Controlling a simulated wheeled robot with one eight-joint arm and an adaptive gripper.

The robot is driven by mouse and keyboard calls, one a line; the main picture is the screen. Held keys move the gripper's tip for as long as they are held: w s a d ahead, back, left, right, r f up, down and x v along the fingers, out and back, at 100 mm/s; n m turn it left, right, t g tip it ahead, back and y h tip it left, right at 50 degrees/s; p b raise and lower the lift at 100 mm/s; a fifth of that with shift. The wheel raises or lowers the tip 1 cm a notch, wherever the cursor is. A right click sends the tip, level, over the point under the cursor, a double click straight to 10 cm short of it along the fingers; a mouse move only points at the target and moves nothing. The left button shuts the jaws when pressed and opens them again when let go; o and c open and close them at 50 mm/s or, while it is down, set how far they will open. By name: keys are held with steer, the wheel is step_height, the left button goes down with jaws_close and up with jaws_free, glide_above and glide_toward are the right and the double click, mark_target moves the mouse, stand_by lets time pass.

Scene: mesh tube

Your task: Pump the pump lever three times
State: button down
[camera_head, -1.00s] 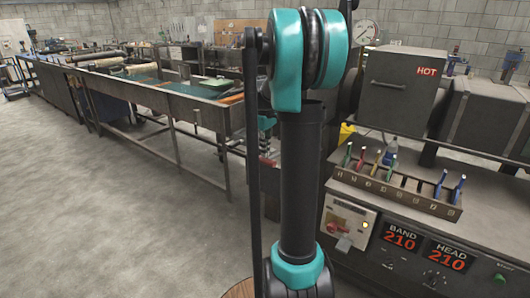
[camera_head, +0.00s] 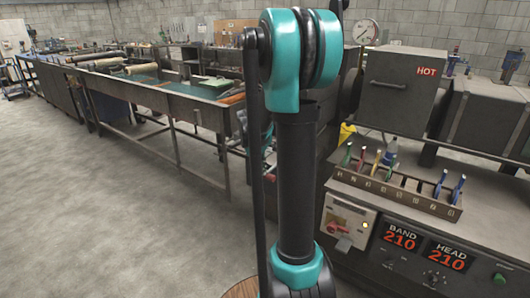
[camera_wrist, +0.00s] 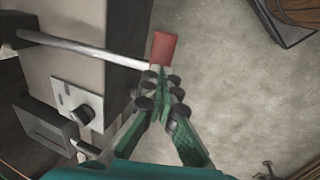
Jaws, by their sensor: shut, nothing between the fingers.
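The pump lever shows in the wrist view as a pale metal rod (camera_wrist: 90,48) with a red grip (camera_wrist: 163,48). The rod comes out of a dark round pivot on a grey machine body and runs right. My gripper (camera_wrist: 161,76) has green fingers with dark joints, shut and empty. Its tips are at the lower edge of the red grip in the picture; I cannot tell whether they touch it. In the head view, my own arm hides most of the gripper and the lever.
Bare concrete floor (camera_wrist: 235,85) lies to the right.

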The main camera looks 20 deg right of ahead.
mark_target(263, 177)
step_height(263, 177, down, 4)
steer(key=shift+r+t+h, duration=0.25)
steer(key=shift+t+h, duration=0.15)
steer(key=shift+h, duration=0.2)
steer(key=shift+s+f, duration=0.15)
steer(key=shift+f, duration=0.3)
steer(key=shift+f+h, duration=0.1)
steer(key=shift+h, duration=0.2)
steer(key=shift+a+r, duration=0.1)
steer(key=shift+r, duration=0.35)
steer(key=v, duration=1.3)
steer(key=shift+d+r, duration=0.25)
steer(key=shift+d, duration=0.1)
steer(key=s+a+f+m+y, duration=0.2)
steer(key=s+f, duration=0.5)
steer(key=s, duration=0.4)
steer(key=s+a+f+m+t+y, duration=0.1)
steer(key=s+a+f+m, duration=0.3)
steer(key=s, duration=0.7)
step_height(263, 177, down, 3)
steer(key=shift+a+r+m+t+y, duration=0.1)
steer(key=shift+a+m+t+y, duration=0.2)
steer(key=shift+a+y, duration=0.6)
